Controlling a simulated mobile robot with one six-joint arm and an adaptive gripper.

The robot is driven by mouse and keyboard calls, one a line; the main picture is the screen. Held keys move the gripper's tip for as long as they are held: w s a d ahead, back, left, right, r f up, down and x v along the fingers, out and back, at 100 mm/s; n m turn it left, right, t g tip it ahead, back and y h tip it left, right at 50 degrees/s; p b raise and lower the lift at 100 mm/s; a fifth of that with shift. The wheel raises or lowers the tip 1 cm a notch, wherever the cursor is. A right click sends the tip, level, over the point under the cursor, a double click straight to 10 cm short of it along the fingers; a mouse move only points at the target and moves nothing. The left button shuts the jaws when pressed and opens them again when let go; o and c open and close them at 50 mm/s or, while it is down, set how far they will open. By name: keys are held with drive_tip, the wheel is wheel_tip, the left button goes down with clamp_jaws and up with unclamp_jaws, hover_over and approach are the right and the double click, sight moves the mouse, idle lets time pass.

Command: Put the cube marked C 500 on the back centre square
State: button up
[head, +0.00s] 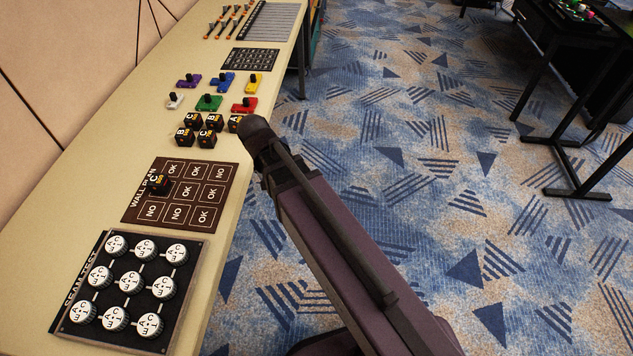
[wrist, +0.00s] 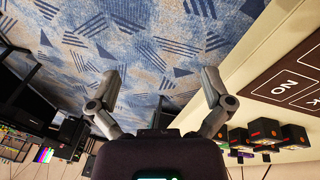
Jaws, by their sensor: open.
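The brown wall-plan mat (head: 131,214) lies on the long table, printed with a three-by-three grid of squares. A black cube with a C and small orange print (head: 158,184) sits on the mat in the middle square of the wall-side column; its number is too small to read surely. Several more black cubes (head: 207,138) marked B, C or A stand beyond the mat; some also show in the wrist view (wrist: 267,134). My gripper (wrist: 160,75) is open and empty, its fingers wide apart, over the floor beside the table. The mat's corner (wrist: 285,88) shows at right there.
A board of white round dials (head: 123,286) lies nearer than the mat. Coloured blocks with black knobs (head: 208,103) stand beyond the cubes, with a dark printed pad (head: 250,59) behind them. A black-legged stand (head: 575,140) is at right. The carpet between is clear.

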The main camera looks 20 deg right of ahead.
drive_tip(key=s+d+n+g+y, duration=0.1)
drive_tip(key=s+d+y, duration=0.1)
drive_tip(key=s+d, duration=0.4)
drive_tip(key=d, duration=0.4)
drive_tip(key=shift+s+f+n, duration=0.25)
drive_tip(key=shift+s+n, duration=0.05)
drive_tip(key=shift+s, duration=0.05)
